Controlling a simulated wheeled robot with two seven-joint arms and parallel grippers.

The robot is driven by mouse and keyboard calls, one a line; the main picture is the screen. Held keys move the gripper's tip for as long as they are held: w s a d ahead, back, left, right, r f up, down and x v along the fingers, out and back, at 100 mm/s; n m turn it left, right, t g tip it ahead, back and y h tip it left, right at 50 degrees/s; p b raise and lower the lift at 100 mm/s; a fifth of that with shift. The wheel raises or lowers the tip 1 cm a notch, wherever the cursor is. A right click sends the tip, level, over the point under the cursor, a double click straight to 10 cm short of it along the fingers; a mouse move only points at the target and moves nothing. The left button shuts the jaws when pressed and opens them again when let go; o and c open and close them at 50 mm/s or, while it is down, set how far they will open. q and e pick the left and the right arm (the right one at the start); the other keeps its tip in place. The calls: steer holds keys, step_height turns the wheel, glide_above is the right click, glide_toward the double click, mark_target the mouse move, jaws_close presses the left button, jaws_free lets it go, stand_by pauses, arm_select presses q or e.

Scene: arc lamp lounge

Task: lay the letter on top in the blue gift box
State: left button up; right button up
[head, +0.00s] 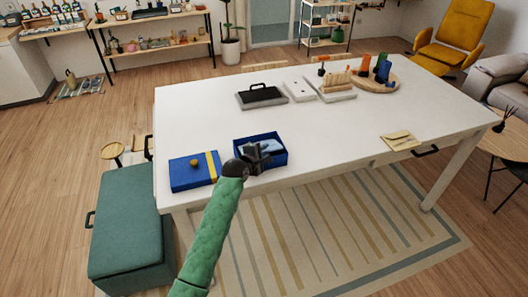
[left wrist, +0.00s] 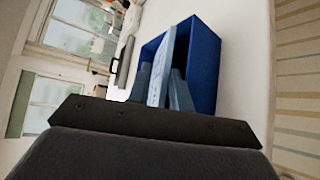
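The letter, a cream envelope (head: 401,141), lies flat near the front edge of the white table, well to the right of the box. The open blue gift box (head: 285,154) stands near the table's front edge; its wall also shows in the left wrist view (left wrist: 205,62). A light-blue folded thing (head: 266,145) is in the box. My left gripper (head: 259,157) is at the box's near left side. In the left wrist view its fingers (left wrist: 160,92) flank the light-blue thing; whether they press on it is unclear. My right gripper is out of view.
The blue lid (head: 185,180) with yellow ribbon and gold knob lies left of the box. A dark tray (head: 261,97), white boards and a round wooden board (head: 380,84) with bottles stand toward the back. The tabletop between box and envelope is clear. A green bench (head: 130,210) stands front left.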

arm_select(q)
steer(key=shift+f, duration=0.35)
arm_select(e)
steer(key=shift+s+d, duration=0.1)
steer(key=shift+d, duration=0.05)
arm_select(q)
steer(key=shift+r, duration=0.1)
